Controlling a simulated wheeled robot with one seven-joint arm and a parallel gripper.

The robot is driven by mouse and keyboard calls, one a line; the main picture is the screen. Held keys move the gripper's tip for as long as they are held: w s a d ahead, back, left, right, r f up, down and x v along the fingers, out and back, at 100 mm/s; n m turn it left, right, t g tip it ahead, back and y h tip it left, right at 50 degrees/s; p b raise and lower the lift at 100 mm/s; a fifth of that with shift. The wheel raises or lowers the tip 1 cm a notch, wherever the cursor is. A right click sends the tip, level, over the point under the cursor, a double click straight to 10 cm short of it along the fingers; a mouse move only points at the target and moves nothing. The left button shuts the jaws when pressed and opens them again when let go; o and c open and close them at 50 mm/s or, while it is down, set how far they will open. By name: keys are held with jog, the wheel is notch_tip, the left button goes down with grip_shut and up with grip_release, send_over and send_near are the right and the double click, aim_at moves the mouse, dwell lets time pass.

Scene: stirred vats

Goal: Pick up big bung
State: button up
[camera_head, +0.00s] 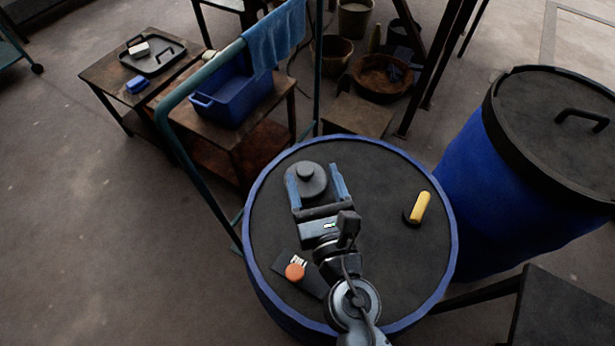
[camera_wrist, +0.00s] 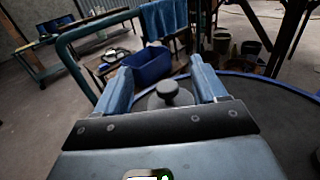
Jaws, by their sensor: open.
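The big bung (camera_head: 309,181) is a dark grey round disc with a knob on top, lying on the black top of a blue-rimmed vat. My gripper (camera_head: 317,184) is open, with one blue finger on each side of the bung in the head view. I cannot tell whether the fingers touch it. In the wrist view the bung's knob (camera_wrist: 168,91) stands up between the two blue fingertips (camera_wrist: 162,85). The lower front of the bung is hidden behind my gripper's body there.
The vat top (camera_head: 375,250) also carries a yellow-handled item (camera_head: 418,208) at right and an orange-capped item (camera_head: 295,271) on a dark plate at lower left. A green rail with a blue cloth (camera_head: 274,38) rises behind. A larger lidded blue vat (camera_head: 470,150) stands right.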

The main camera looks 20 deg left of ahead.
jog(key=b, duration=0.8)
send_near(307, 180)
jog(key=x, duration=0.4)
jog(key=shift+w+a+f, duration=0.1)
jog(key=shift+w+f, duration=0.1)
jog(key=shift+f, duration=0.1)
jog(key=shift+r+p+x, duration=0.25)
jog(key=shift+p+x, duration=0.2)
jog(key=shift+x, duration=3.3)
jog(key=c, duration=1.1)
